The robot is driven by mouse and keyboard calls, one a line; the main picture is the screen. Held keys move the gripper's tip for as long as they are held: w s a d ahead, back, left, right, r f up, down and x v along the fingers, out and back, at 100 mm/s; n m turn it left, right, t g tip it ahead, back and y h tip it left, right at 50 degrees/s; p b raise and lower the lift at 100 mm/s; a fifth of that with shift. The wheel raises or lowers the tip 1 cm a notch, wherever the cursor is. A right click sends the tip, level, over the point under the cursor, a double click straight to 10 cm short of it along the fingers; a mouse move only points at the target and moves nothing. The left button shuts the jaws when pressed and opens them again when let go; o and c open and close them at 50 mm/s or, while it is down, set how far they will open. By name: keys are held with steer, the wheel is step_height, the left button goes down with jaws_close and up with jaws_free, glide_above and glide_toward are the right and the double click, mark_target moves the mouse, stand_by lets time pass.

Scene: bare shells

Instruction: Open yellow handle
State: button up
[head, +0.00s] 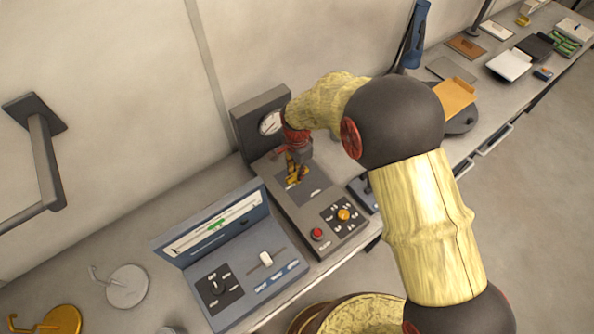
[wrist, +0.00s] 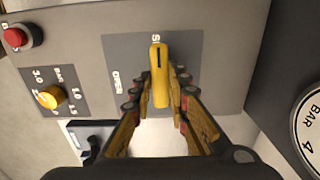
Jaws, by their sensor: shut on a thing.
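The yellow handle (wrist: 159,62) is a lever on a dark plate of a grey control box, with the word OPEN printed to its left in the wrist view. It points toward the top of that view, near a partly hidden label starting with S. My gripper (wrist: 160,93) is shut on the handle, with a finger on each side of it. In the head view my gripper (head: 297,168) reaches down onto the box (head: 290,219) and hides most of the handle.
A round gauge (head: 270,123) stands upright behind the box. A red button (head: 317,234) and a yellow knob (head: 343,215) sit on its front part. A blue-grey panel with a raised lid (head: 215,227) stands close on the left. A dark tray (head: 461,119) lies to the right.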

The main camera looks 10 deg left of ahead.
jaws_close()
steer(key=shift+n, duration=0.3)
steer(key=n, duration=0.3)
steer(key=shift+n, duration=0.3)
steer(key=n, duration=0.4)
steer(key=shift+n+b, duration=0.3)
steer(key=n, duration=0.4)
steer(key=shift+n, duration=2.5)
steer(key=o, duration=0.6)
jaws_free()
steer(key=shift+o, duration=0.4)
